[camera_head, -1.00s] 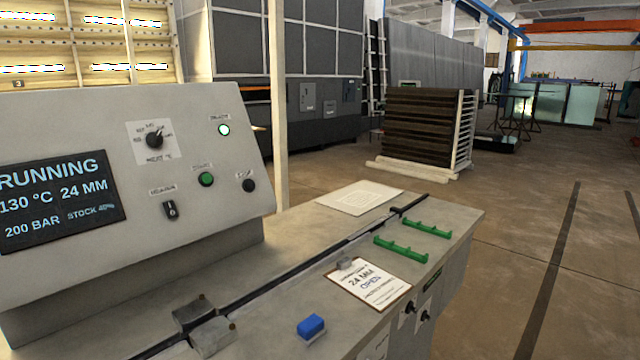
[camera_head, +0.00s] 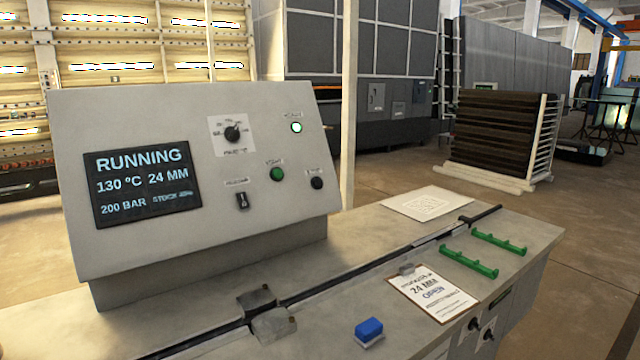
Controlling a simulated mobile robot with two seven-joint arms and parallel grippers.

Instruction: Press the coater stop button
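The coater's sloped grey control panel (camera_head: 110,250) stands at the left of the head view. Its dark screen (camera_head: 143,183) reads RUNNING, 130 °C, 24 MM, 200 BAR. At the panel's right side are a green button (camera_head: 277,174) and, right of it, a black button (camera_head: 317,183); their small labels are too blurred to read surely. Above them a round lamp (camera_head: 296,127) glows whitish green. A rotary knob (camera_head: 232,133) and a small black switch (camera_head: 242,201) sit further left. Neither of my grippers shows in the view.
The bench top (camera_head: 390,243) in front of the panel bears a metal clamp-like block (camera_head: 272,323), a blue block (camera_head: 368,328), a clipboard (camera_head: 432,291), green racks (camera_head: 468,262) and a white sheet (camera_head: 427,202). A thin post (camera_head: 349,100) rises behind the bench.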

